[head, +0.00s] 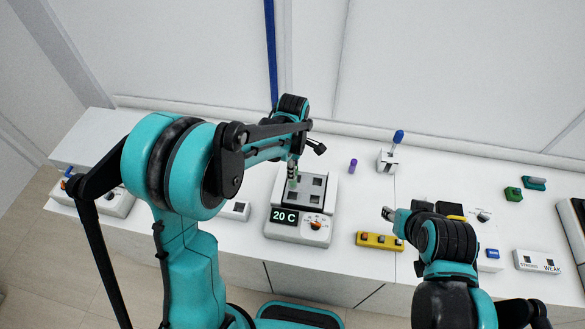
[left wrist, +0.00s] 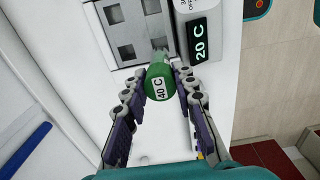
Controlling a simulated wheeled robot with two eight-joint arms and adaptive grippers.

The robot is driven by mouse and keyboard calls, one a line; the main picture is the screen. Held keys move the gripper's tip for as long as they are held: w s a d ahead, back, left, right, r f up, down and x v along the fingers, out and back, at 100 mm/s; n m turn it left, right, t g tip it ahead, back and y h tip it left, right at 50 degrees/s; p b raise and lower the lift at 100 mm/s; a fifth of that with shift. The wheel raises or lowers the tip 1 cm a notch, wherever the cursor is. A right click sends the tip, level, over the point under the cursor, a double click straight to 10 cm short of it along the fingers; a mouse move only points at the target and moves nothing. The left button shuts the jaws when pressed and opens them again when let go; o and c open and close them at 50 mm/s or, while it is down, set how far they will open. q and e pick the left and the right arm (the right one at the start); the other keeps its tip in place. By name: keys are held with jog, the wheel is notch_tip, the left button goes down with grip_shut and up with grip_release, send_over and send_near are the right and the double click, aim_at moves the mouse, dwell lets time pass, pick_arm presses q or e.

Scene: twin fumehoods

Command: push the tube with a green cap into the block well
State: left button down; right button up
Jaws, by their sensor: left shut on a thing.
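In the head view my left gripper (head: 293,160) is over the back left of the block (head: 301,199). A green part of the tube (head: 293,184) shows below its fingers. The block has several square wells and sits on a white unit (head: 300,232) whose display reads 20 C. The tube's lower end is at one corner well; how deep it sits is hidden. My right gripper (head: 388,213) is right of the unit, apart from it.
A purple-capped item (head: 353,165) and a white holder with a blue-topped item (head: 398,137) stand right of the block. A yellow strip (head: 379,241) lies in front. The bench behind the yellow strip is partly clear.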

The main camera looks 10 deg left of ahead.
aim_at(292, 189)
pick_arm(q)
jog(key=shift+f+b, duration=2.15)
jog(key=shift+f, duration=0.55)
jog(key=shift+b, duration=0.45)
jog(key=shift+f+b, duration=3.05)
jog(key=shift+f, duration=0.4)
jog(key=c, duration=1.1)
grip_release()
jog(key=shift+c, duration=0.2)
jog(key=shift+r, duration=0.1)
notch_tip(292, 189, up, 12)
jog(key=shift+f, duration=0.1)
